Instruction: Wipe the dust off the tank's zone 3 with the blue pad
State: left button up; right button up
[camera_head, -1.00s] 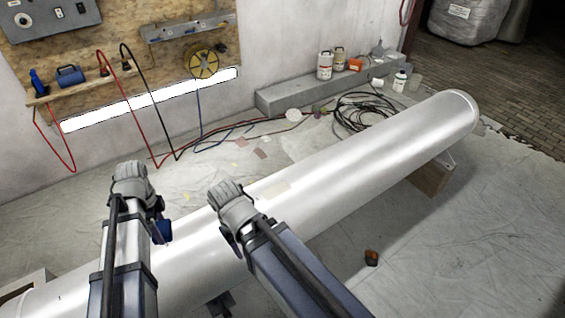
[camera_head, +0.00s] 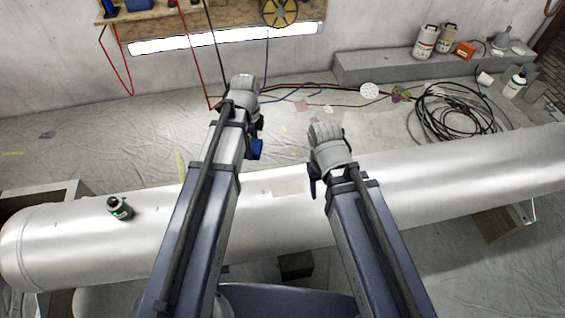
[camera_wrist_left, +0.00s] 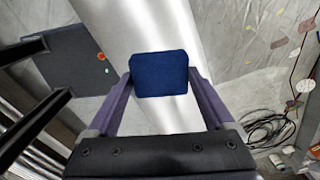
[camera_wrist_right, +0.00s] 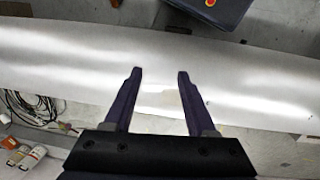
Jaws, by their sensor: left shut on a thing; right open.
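The tank (camera_head: 420,205) is a long silver cylinder lying across the head view, and it also passes under both wrist cameras. A pale beige patch (camera_head: 288,187) marks its upper side near the middle; zone markings are not readable. My left gripper (camera_head: 254,150) is shut on the blue pad (camera_wrist_left: 160,74), which shows between its fingers in the left wrist view. The pad appears above the tank's far side; contact cannot be told. My right gripper (camera_wrist_right: 158,72) is open and empty over the tank, with the beige patch between and beyond its fingers in the right wrist view.
A small dark green container (camera_head: 120,208) appears on the tank's left part. Coiled black cable (camera_head: 455,112) lies on the sheeted floor behind. A grey ledge (camera_head: 385,68) carries bottles and an orange box (camera_head: 464,48). Wooden supports (camera_head: 497,225) stand under the tank.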

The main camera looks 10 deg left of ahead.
jog(key=o, duration=0.6)
notch_tip(320, 180, down, 10)
jog(key=b, duration=0.9)
jog(key=shift+w+d+b, duration=0.1)
jog(key=shift+w+b, duration=0.05)
jog(key=shift+b, duration=0.2)
pick_arm(q)
jog(key=s+d+f+n, duration=0.1)
jog(key=d+f+n, duration=0.1)
jog(key=f, duration=0.3)
jog(key=s+d+f+n, duration=0.2)
jog(key=d+f, duration=0.1)
jog(key=f, duration=0.2)
jog(key=shift+s+d+f+b, duration=0.15)
jog(key=shift+s+f+b, duration=0.15)
jog(key=shift+f+b, duration=0.1)
pick_arm(e)
jog(key=shift+o, duration=0.2)
jog(key=shift+f, duration=0.35)
jog(key=shift+f, duration=0.1)
